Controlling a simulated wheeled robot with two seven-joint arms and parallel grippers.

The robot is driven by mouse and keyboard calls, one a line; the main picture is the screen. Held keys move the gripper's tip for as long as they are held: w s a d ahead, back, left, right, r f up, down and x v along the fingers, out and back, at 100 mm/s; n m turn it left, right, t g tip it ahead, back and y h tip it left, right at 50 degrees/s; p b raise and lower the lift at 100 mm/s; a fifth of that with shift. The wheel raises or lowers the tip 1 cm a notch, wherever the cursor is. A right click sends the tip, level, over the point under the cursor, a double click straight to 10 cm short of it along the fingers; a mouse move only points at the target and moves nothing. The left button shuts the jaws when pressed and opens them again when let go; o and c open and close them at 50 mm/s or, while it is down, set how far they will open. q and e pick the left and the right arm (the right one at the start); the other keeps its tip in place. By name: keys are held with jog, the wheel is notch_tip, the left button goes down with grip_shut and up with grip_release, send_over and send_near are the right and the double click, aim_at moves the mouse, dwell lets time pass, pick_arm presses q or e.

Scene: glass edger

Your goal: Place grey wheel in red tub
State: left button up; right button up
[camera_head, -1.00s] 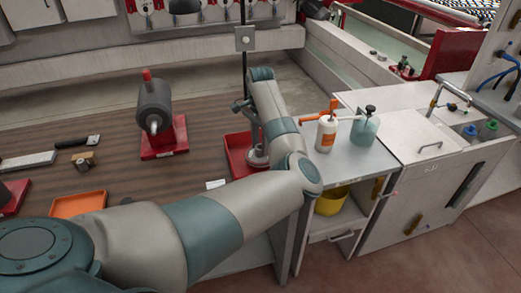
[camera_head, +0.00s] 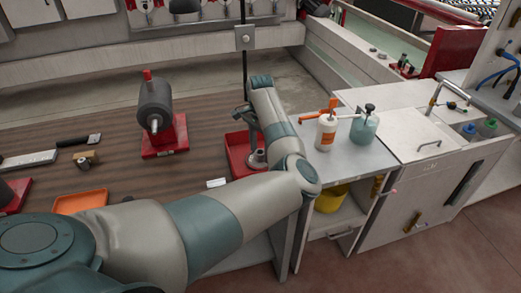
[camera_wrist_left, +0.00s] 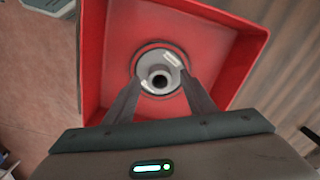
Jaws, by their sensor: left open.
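The red tub (camera_head: 236,143) stands on the bench near its right end, partly hidden behind my left arm. The grey wheel (camera_head: 257,158) is inside it. In the left wrist view, the wheel (camera_wrist_left: 160,68) lies within the walls of the red tub (camera_wrist_left: 94,55), its round face and dark centre hole toward the camera. My left gripper (camera_head: 252,132) points down over the tub. In the wrist view, its open fingers (camera_wrist_left: 161,82) reach toward opposite sides of the wheel. I cannot tell whether they touch it. My right gripper is not in view.
A grinder (camera_head: 154,103) on a red base stands left of the tub. An orange tray (camera_head: 79,202) lies farther left. A white bottle (camera_head: 326,134) and a green-grey bottle (camera_head: 364,128) stand on the cabinet to the right. A thin pole (camera_head: 243,65) rises behind the tub.

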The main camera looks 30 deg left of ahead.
pick_arm(q)
jog(key=shift+r+b, duration=0.3)
jog(key=shift+r, duration=0.35)
notch_tip(320, 180, up, 10)
jog(key=b, duration=0.2)
jog(key=shift+r+b, duration=0.2)
jog(key=shift+b, duration=0.2)
